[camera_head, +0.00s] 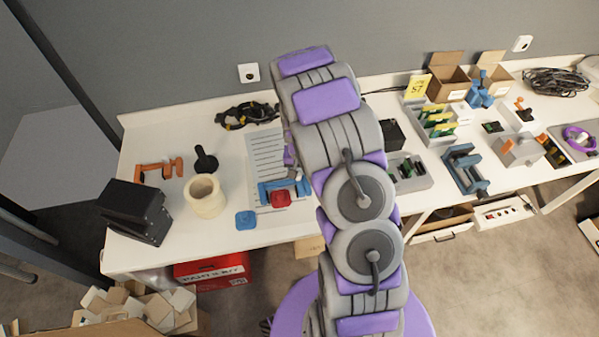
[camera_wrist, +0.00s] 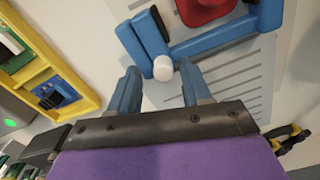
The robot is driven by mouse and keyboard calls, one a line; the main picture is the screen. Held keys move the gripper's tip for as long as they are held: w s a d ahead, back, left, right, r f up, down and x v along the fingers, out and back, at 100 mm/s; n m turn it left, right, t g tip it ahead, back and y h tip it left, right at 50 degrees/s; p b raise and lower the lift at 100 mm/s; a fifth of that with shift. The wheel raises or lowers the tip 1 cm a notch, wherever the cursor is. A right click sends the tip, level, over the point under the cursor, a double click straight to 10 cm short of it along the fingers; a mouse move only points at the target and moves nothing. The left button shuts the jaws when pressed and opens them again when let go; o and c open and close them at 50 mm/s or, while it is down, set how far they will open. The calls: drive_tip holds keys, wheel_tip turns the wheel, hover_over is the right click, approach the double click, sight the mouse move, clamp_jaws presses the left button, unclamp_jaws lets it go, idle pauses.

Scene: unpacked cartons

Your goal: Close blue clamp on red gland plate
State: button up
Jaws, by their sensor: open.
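The blue clamp (camera_head: 270,187) lies on the white bench, on a striped grey-white sheet, just left of my arm in the head view. The red gland plate (camera_head: 281,199) is beside it and partly overlaps it. In the wrist view, the blue clamp (camera_wrist: 215,40) crosses the top, with the red gland plate (camera_wrist: 203,8) cut by the upper edge. A white round knob (camera_wrist: 163,68) is at the clamp's near end. My gripper (camera_wrist: 158,77) is open, its two blue fingers either side of the knob. I cannot tell whether they touch it.
A blue square block (camera_head: 245,220), a cream roll (camera_head: 204,196) and an orange clamp (camera_head: 159,169) lie left on the bench. A dark cable coil (camera_head: 247,115) is behind. A yellow rack (camera_wrist: 62,62) is left in the wrist view. Another blue frame (camera_head: 465,169) stands right.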

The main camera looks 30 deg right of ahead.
drive_tip(key=shift+a, duration=0.35)
drive_tip(key=shift+c, duration=0.8)
drive_tip(key=shift+d, duration=0.2)
clamp_jaws()
